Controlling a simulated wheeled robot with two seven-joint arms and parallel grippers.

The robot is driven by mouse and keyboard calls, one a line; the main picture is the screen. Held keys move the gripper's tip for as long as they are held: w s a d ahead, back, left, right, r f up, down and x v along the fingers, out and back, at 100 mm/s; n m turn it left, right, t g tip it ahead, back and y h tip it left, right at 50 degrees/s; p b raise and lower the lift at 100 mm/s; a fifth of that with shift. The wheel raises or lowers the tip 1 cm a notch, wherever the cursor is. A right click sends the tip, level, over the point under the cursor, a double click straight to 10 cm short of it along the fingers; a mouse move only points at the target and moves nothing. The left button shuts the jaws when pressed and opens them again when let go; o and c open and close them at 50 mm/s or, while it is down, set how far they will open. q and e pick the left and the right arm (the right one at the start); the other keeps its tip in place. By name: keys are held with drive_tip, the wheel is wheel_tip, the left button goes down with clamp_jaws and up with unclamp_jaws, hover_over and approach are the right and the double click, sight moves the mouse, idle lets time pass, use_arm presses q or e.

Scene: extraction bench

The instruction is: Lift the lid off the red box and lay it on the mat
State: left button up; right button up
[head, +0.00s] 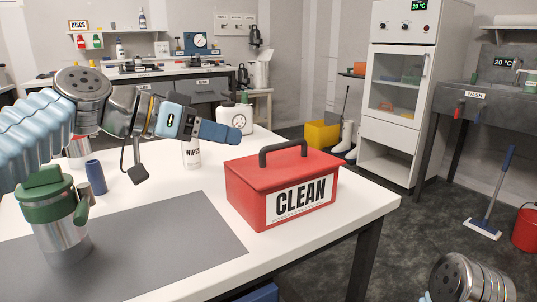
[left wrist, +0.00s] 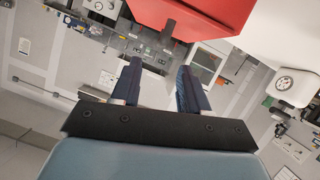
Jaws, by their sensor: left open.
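The red box (head: 244,203) stands on the white table near its right front corner, with a "CLEAN" label on its front. Its red lid (head: 262,172) is on top and carries a dark arched handle (head: 283,147). My left gripper (head: 238,133) is above and behind the box's left side, apart from the handle. In the left wrist view its two blue fingers (left wrist: 157,75) are spread and empty, with red of the box at the top edge. My right gripper is out of view.
A blue cylinder (head: 96,177), a wipes tub (head: 191,154) and a white jug with a gauge (head: 236,116) stand farther back. The table's right edge is close to the box.

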use_arm(q)
approach(284, 146)
drive_tip(key=x, duration=0.5)
drive_tip(key=shift+w+a+f, duration=0.1)
drive_tip(key=shift+a+f, duration=0.1)
drive_tip(key=shift+f, duration=0.15)
drive_tip(key=x, duration=0.1)
drive_tip(key=p+x, duration=0.1)
drive_tip(key=x, duration=0.3)
drive_tip(key=shift+w+d+r, duration=0.2)
drive_tip(key=shift+w, duration=0.1)
clamp_jaws()
